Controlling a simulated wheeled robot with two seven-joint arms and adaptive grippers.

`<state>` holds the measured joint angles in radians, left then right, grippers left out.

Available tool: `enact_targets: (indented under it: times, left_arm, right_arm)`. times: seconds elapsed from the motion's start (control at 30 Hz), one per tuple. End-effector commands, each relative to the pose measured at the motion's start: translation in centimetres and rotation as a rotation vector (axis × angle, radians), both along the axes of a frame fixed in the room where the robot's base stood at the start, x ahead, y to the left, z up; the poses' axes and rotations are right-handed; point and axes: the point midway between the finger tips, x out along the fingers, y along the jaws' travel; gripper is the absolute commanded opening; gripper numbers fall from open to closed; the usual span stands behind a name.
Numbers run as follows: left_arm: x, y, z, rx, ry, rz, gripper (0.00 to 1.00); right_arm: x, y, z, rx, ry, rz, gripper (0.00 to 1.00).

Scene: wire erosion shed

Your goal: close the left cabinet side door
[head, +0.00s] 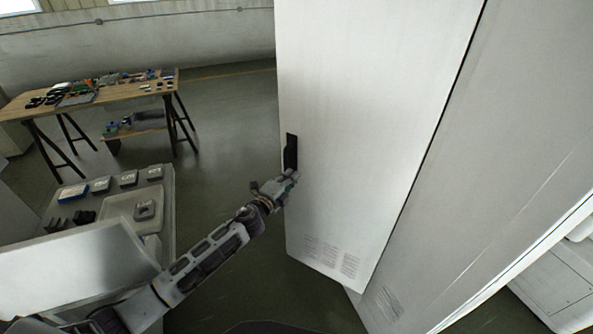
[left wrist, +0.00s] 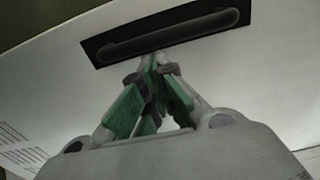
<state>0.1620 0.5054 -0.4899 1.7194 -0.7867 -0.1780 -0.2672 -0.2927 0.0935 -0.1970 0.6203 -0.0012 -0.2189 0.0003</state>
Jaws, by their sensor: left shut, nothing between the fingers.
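The cabinet side door (head: 365,120) is a tall white panel standing ajar, angled out from the white cabinet body (head: 480,170). Its black recessed handle (head: 291,152) is near the door's left edge. My left gripper (head: 292,177) is at the door face just below the handle, fingers shut and empty. In the left wrist view the shut green-padded fingertips (left wrist: 155,62) lie just under the dark handle bar (left wrist: 168,36), against or very near the door panel (left wrist: 60,75); I cannot tell whether they touch. My right gripper is not in view.
A wooden workbench (head: 98,88) with small parts stands at the back left. A grey cart or panel with trays and boxes (head: 165,175) stands at the lower left. Dark green floor (head: 225,120) is open between the bench and the door.

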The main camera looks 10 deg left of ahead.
Motion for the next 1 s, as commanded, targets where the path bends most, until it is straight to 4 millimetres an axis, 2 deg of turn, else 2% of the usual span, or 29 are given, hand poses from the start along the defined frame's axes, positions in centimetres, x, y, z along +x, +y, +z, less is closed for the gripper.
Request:
enact_targets:
  times: [0.43, 1.0]
  left_arm:
    - [3.2, -1.1, 0.0, 0.0, 0.0, 0.001, 0.0]
    - [3.6, -1.1, 0.0, 0.0, 0.0, 0.0, 0.0]
  right_arm:
    - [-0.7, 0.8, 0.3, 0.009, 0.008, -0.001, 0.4]
    - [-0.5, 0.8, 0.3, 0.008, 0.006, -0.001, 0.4]
